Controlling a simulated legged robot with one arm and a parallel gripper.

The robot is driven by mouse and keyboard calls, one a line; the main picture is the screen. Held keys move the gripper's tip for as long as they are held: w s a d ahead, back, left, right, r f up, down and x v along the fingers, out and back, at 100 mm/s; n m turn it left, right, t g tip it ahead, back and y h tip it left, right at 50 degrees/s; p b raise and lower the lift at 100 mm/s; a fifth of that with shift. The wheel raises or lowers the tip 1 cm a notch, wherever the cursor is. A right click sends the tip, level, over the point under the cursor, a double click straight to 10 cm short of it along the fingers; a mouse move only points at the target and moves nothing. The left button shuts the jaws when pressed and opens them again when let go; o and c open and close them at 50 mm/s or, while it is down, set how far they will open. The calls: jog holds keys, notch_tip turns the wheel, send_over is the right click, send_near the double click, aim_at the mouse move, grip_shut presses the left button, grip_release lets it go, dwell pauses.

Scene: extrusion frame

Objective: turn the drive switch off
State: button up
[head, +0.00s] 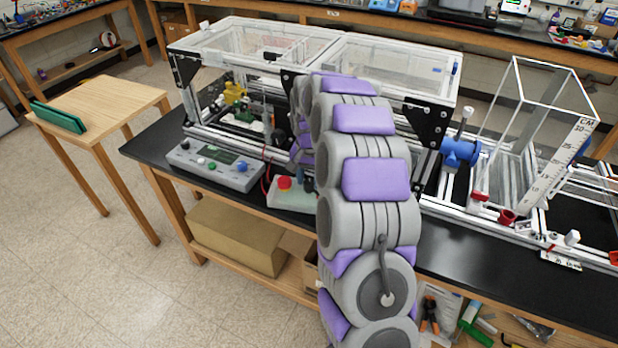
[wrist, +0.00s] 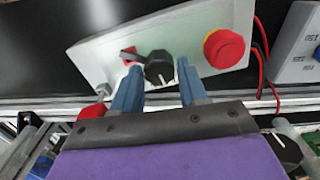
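The switch box in the wrist view is a pale panel (wrist: 100,63) with a black round knob (wrist: 160,69) bearing a white line. A small red part (wrist: 129,50) with a dark bar sits left of the knob, and a red mushroom button (wrist: 223,48) sits to its right. I cannot read any label. My gripper (wrist: 158,78) is open, with one blue finger on each side of the knob; contact cannot be told. In the head view the same box (head: 290,202) stands on the black bench, partly hidden by my arm, which also hides most of my gripper.
A grey control unit (head: 215,167) with knobs and a display stands left of the box. Red wires (wrist: 264,42) run beside the panel. The clear-walled extrusion frame (head: 345,42) rises behind. A wooden side table (head: 108,103) stands at left, with open floor before it.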

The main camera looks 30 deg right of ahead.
jog(key=c, duration=0.7)
jog(key=shift+r+p, duration=0.1)
jog(key=shift+p, duration=0.25)
jog(key=n+p, duration=0.2)
jog(key=n, duration=0.1)
jog(key=shift+r+p, duration=0.1)
jog(key=shift+p, duration=0.3)
jog(key=shift+n+p, duration=1.6)
jog(key=shift+n, duration=0.5)
jog(key=shift+f, duration=0.2)
jog(key=o, duration=1.1)
jog(key=shift+c, duration=0.2)
